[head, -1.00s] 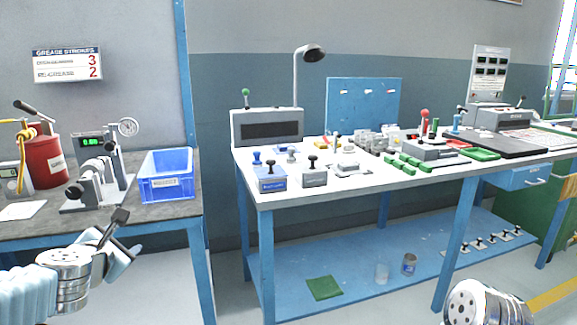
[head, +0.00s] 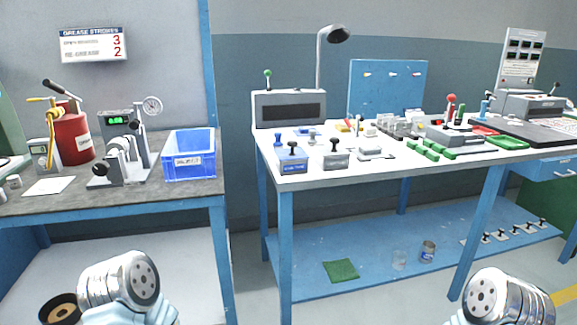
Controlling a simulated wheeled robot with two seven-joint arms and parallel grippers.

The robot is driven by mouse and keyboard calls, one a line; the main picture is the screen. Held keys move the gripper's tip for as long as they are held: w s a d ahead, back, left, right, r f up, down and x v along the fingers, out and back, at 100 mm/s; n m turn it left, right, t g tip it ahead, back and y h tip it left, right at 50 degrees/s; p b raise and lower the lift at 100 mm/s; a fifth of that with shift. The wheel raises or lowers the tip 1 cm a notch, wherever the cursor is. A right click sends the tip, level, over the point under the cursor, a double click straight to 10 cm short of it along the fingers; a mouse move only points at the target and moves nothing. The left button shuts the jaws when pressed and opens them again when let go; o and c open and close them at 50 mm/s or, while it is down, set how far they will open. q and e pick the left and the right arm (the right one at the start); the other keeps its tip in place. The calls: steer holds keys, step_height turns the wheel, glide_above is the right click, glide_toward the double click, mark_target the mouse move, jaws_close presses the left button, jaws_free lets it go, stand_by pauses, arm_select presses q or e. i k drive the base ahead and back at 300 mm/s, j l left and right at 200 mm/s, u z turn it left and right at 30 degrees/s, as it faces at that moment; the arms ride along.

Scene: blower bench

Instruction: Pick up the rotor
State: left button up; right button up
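I cannot pick out a rotor for certain in the head view. Small grey and metal parts (head: 395,124) stand on the white-topped bench (head: 340,178), too small to name. A round black piece with a tan ring (head: 60,308) shows low at the left, partly hidden by my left arm. I cannot tell what it is. My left wrist shows at the bottom left and my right wrist at the bottom right. Neither wrist shows gripper fingers, so both grippers are out of sight.
The dark left bench (head: 180,202) carries a blue bin (head: 190,168), a red drum (head: 76,137) and a gauge stand (head: 124,160). A gap separates the benches.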

mark_target(117, 144)
steer(key=u, duration=0.35)
steer(key=j+u, duration=0.15)
steer(key=u, duration=0.25)
steer(key=j+u, duration=0.1)
steer(key=u, duration=0.25)
steer(key=k, duration=0.05)
